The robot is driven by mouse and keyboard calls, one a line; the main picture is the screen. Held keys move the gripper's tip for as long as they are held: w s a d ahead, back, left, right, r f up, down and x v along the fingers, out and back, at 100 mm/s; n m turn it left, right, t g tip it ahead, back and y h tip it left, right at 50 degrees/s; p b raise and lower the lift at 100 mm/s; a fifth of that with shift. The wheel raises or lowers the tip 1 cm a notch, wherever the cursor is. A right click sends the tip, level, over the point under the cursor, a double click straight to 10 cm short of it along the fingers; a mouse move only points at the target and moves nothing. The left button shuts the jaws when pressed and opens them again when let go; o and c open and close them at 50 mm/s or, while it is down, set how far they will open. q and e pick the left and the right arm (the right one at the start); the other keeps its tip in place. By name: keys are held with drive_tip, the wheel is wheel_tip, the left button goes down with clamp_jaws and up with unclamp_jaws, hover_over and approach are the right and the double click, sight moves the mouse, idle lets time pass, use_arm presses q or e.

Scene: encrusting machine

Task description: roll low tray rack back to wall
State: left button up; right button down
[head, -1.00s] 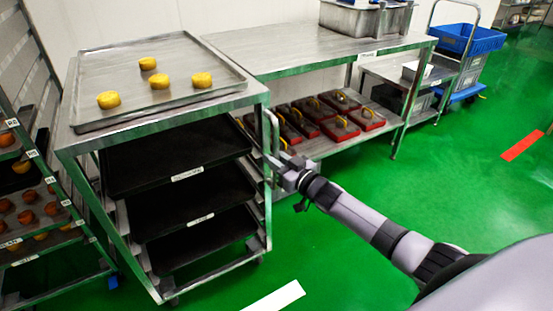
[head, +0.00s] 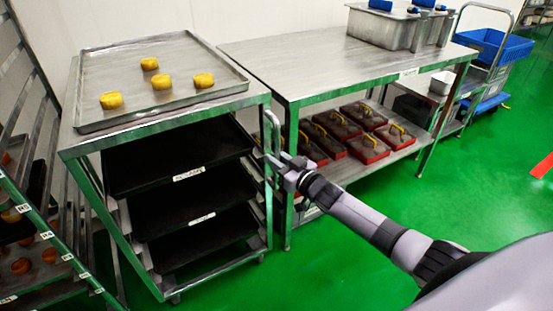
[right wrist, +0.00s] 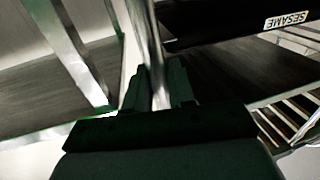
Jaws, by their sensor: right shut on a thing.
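The low tray rack (head: 165,125) stands at the left of the head view, its back towards the white wall. It is a steel frame on casters with several dark trays (head: 180,157) in its slots. In the right wrist view the handle bar (right wrist: 157,75) runs between the fingers (right wrist: 158,88). My left gripper is not in view.
A steel table (head: 340,60) stands close to the rack's right, with red-based boxes (head: 368,147) on its lower shelf and a steel container (head: 395,27) on top. A taller rack (head: 40,200) with buns is at the left. Green floor (head: 430,205) is open at the right.

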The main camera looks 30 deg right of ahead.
drive_tip(key=shift+w, duration=0.15)
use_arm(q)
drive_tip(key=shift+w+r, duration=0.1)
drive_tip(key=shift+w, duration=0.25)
use_arm(e)
drive_tip(key=shift+w+r, duration=0.1)
drive_tip(key=c, duration=1.2)
unclamp_jaws()
drive_tip(key=shift+w, duration=0.1)
drive_tip(key=shift+o, duration=0.4)
drive_tip(key=shift+w, duration=0.1)
